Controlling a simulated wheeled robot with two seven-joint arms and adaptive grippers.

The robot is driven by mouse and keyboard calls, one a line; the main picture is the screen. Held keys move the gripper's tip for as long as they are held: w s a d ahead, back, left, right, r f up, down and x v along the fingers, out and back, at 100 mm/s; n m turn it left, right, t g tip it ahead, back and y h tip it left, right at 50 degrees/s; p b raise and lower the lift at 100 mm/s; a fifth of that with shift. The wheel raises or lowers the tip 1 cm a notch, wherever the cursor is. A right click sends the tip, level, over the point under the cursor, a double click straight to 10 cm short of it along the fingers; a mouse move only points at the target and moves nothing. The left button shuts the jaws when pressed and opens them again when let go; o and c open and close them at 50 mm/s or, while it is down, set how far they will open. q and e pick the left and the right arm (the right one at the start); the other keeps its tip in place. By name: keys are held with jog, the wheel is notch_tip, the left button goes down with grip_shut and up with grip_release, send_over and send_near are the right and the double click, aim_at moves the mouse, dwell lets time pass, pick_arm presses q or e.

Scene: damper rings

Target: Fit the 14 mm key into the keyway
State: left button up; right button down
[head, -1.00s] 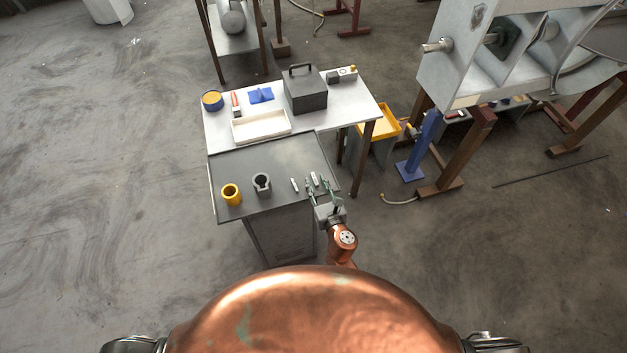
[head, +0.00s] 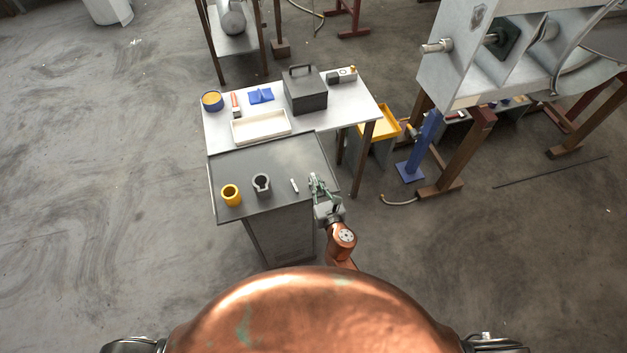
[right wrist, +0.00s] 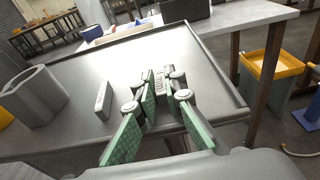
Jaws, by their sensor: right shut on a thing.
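My right gripper (head: 317,185) is at the right side of the dark cart top (head: 280,150). In the right wrist view its fingers (right wrist: 159,84) are shut on a light grey key (right wrist: 158,80), mostly hidden between the green pads. Another light key (head: 294,185) lies on the cart to the left of the gripper and also shows in the wrist view (right wrist: 103,98). No size marking is readable on either key. A grey slotted ring (head: 261,191) stands further left; it shows in the wrist view (right wrist: 38,102). My left gripper is not in view.
A yellow ring (head: 231,200) stands left of the grey one. Behind the cart, a light table (head: 352,110) holds a white tray (head: 246,138), a dark toolbox (head: 305,98) and small tools. The cart's middle is clear. A large machine with a shaft (head: 437,46) stands at upper right.

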jog(key=shift+r, duration=0.15)
jog(key=shift+r+p, duration=0.25)
jog(key=shift+p, duration=0.05)
jog(key=r+p, duration=0.2)
jog(key=r, duration=0.1)
jog(key=shift+s+d+r+p, duration=0.1)
jog(key=shift+d+r+p, duration=0.2)
jog(key=shift+r+p, duration=0.1)
jog(key=s+d+r+p, duration=0.4)
jog(key=s+d+r, duration=0.2)
jog(key=d, duration=0.5)
notch_tip(320, 180, up, 2)
jog(key=shift+s+d+r, duration=0.2)
jog(key=shift+d, duration=0.15)
jog(key=shift+s, duration=0.1)
